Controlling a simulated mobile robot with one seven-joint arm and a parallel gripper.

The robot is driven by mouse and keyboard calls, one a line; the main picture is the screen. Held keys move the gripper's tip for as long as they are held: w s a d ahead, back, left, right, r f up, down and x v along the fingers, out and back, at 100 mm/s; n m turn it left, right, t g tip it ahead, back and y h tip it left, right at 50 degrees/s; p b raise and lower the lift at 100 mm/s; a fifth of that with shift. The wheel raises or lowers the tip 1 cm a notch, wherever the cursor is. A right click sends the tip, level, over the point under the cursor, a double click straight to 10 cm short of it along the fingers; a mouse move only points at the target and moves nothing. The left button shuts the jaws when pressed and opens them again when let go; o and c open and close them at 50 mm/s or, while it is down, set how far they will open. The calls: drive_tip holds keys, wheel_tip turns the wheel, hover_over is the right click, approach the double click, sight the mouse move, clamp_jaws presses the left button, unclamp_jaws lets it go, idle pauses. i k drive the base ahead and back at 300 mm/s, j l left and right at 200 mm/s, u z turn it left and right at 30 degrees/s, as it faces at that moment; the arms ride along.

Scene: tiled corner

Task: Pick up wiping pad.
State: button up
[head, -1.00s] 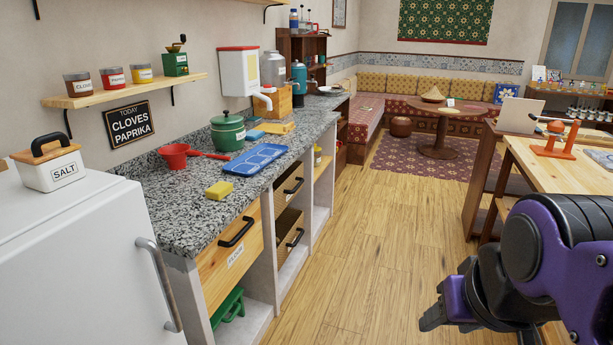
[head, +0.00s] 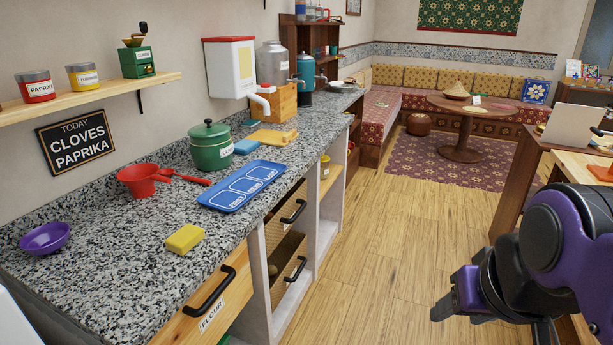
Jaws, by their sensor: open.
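A small yellow block (head: 185,239), which looks like the wiping pad, lies flat near the front edge of the speckled granite counter (head: 110,265). Nothing touches it. My gripper (head: 447,308) is at the lower right in the head view, over the floor area and well to the right of the counter. It is open, its fingertips point left, and I see nothing between them. Part of it is hidden behind my own wrist.
A purple bowl (head: 45,238), red scoop (head: 145,180), blue divided tray (head: 243,186) and green pot (head: 211,146) share the counter. A shelf (head: 100,90) hangs above. Drawer handles (head: 210,293) stick out in front. The wooden floor (head: 390,240) is clear in the middle.

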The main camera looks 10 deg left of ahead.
sight(185, 239)
drive_tip(key=i+u, duration=0.2)
drive_tip(key=i, duration=0.25)
drive_tip(key=i+l+u, duration=0.25)
drive_tip(key=i, duration=0.15)
drive_tip(key=i+j, duration=0.05)
